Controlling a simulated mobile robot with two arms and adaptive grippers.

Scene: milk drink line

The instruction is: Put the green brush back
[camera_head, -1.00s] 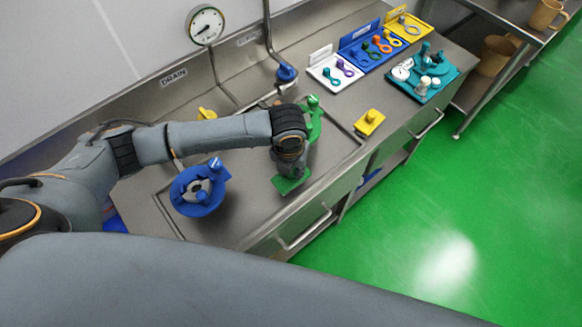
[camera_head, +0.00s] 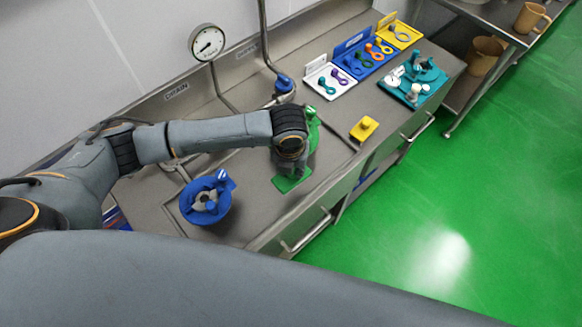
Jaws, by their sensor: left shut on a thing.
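My left gripper (camera_head: 291,160) is over the steel counter, seen from above and behind, with its fingers mostly hidden under my wrist. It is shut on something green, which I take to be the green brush. Green parts show on both sides of the wrist: an upright piece with a small knob (camera_head: 311,122) behind it, and a flat green plate (camera_head: 292,182) at the counter in front of it. Which part is brush and which is its holder is hard to tell. My right gripper is not in view.
A blue round pot (camera_head: 206,207) stands left of the gripper. A yellow block (camera_head: 364,128) lies to the right. White, blue and yellow trays (camera_head: 345,95) with small coloured tools line the back. A teal tray (camera_head: 425,96) stands at the right end.

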